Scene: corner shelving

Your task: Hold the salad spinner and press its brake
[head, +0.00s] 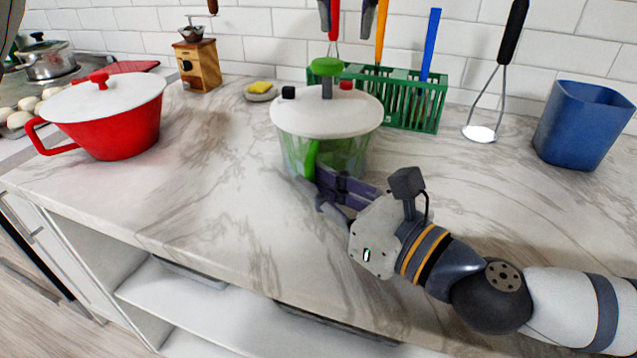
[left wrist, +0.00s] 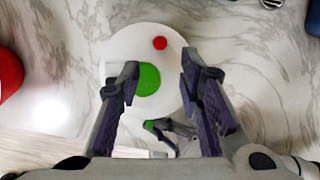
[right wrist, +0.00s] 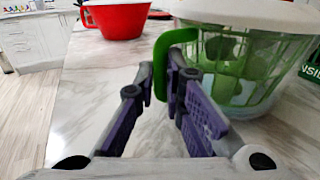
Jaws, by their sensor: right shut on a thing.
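The salad spinner (head: 327,115) stands upright on the counter, with a white lid, clear bowl and green basket. Its lid carries a green knob (head: 326,67), a black button (head: 288,92) and a red button (head: 346,85); the red button also shows in the left wrist view (left wrist: 160,43). My right gripper (right wrist: 174,80) is shut on the green side handle (right wrist: 163,60). My left gripper (left wrist: 160,75) is open and empty above the lid, its fingers either side of the knob in the left wrist view. In the head view only its fingertips (head: 347,18) show, at the top edge.
A green rack (head: 430,105) of utensils stands close behind the spinner. A red pot (head: 120,125) is at the left, a blue container (head: 582,125) at the right. A coffee grinder (head: 198,65) and a yellow sponge (head: 261,87) sit behind. The counter left of the spinner is clear.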

